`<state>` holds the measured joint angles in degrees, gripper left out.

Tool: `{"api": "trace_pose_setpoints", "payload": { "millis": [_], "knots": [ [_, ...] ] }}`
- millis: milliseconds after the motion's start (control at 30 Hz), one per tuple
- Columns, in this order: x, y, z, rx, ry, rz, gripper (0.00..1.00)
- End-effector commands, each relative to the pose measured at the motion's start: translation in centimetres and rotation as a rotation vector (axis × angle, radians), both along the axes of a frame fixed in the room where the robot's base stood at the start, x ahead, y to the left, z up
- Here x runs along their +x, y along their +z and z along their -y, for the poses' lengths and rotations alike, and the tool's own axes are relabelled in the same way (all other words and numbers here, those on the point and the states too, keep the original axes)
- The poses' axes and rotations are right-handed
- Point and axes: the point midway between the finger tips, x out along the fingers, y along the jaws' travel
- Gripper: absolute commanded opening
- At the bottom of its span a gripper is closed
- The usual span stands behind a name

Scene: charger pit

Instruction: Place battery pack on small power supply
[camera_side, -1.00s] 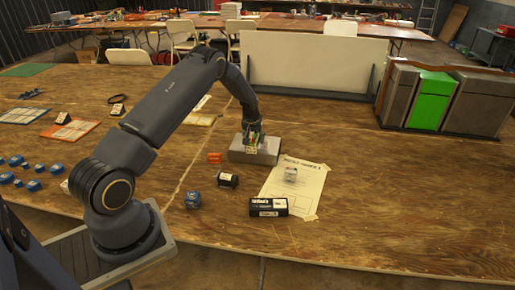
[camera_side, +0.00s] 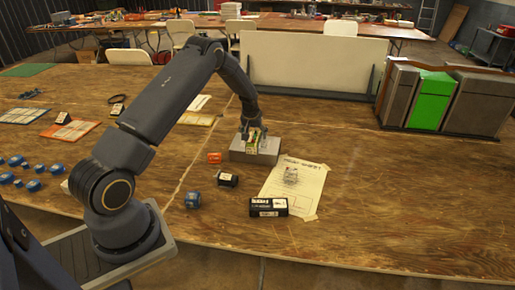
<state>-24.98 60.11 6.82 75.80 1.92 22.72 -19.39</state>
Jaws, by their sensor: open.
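A flat grey metal box (camera_side: 268,153), which looks like the small power supply, lies on the table right of the middle of my arm. A small green, white and reddish object (camera_side: 252,143), probably the battery pack, is on or just over the box's top. My gripper (camera_side: 254,135) points down at the box, with its fingers open around or just above this small object. The fingers and wrist hide part of it, and I cannot tell whether they touch it.
Close by are an orange piece (camera_side: 214,158), a black labelled block (camera_side: 227,180), a blue cube (camera_side: 193,200), a black cylinder (camera_side: 268,207) and a clear object (camera_side: 291,177) on a paper sheet (camera_side: 306,181). Grey and green bins (camera_side: 428,100) stand back right. The right front table is clear.

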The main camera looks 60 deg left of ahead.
Motion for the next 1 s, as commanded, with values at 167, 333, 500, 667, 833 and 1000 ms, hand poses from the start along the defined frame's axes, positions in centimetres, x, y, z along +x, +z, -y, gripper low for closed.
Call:
{"api": "trace_pose_setpoints", "payload": {
  "millis": [167,333,500,667,833,1000],
  "knots": [
    [-1.1,4.1,1.1,0.001,0.0,0.003,0.77],
    [-2.0,7.0,2.0,0.001,0.0,0.002,0.77],
    [-2.5,8.7,2.6,0.0,-0.001,0.001,0.77],
    [-3.0,13.1,5.6,-0.007,-0.054,0.018,0.77],
    [-6.6,21.9,13.4,-0.023,-0.208,0.047,0.77],
    [-13.8,28.4,21.5,-0.025,-0.4,0.073,0.77]
  ]
}}
